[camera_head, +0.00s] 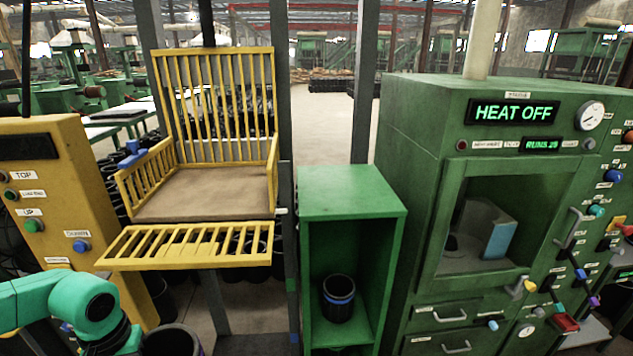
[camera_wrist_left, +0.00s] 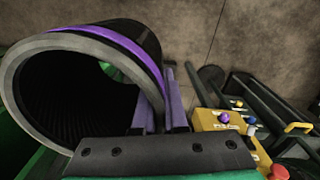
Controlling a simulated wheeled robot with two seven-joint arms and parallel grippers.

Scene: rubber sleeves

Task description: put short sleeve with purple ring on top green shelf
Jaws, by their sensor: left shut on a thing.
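A black ribbed sleeve with a purple ring (camera_wrist_left: 125,45) and a grey rim fills the left of the left wrist view, its open mouth towards the camera. My left gripper (camera_wrist_left: 168,90) is shut on its wall. In the head view my teal left arm is at the lower left; its gripper is not clearly seen. A dark round opening (camera_head: 170,341) shows beside that arm, cut by the lower edge; I cannot tell if it is the held sleeve. The green shelf (camera_head: 350,190) stands in the middle with a bare top. My right gripper is not in view.
A black sleeve with a blue ring (camera_head: 338,298) stands inside the shelf's lower compartment. A yellow barred lift cage (camera_head: 190,245) with its flap lowered is left of the shelf. A green heating machine (camera_head: 480,130) is close on the right. A yellow control panel (camera_head: 60,200) is at the left.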

